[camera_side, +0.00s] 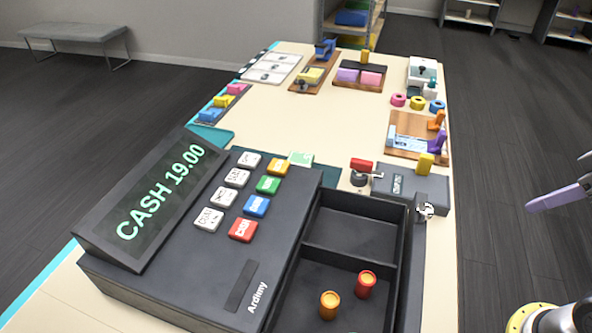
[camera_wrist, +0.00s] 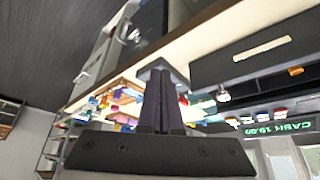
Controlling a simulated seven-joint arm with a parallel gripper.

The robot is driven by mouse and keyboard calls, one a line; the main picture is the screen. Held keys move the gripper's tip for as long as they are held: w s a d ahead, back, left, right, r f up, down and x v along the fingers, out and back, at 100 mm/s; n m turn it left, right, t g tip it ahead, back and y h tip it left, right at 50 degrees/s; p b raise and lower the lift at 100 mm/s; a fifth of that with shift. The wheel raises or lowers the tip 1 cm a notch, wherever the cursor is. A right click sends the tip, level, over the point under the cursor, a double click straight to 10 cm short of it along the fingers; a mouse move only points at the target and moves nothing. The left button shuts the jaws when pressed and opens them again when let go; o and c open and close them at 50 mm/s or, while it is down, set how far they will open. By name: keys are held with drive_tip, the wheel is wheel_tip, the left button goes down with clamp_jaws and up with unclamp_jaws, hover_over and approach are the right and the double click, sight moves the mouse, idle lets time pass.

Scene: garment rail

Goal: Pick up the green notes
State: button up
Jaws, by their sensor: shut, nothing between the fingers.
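A small pale green and white piece (camera_side: 301,158), perhaps the green notes, shows at the back edge of the cash register (camera_side: 262,255); its lower part is hidden. A sliver of teal shows at the bottom edge of the open cash drawer (camera_side: 345,236), too cut off to name. My gripper (camera_side: 530,206) is at the right edge of the side view, off the table and well apart from the register. In the wrist view its dark fingers (camera_wrist: 161,72) are together with nothing between them. I cannot make out the notes in the wrist view.
The drawer holds an orange roll (camera_side: 329,305) and a red roll (camera_side: 366,284). A grey box with a metal latch (camera_side: 412,190) stands behind the drawer. Coloured blocks, trays and rings fill the far table.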

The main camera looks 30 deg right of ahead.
drive_tip(key=o, duration=1.5)
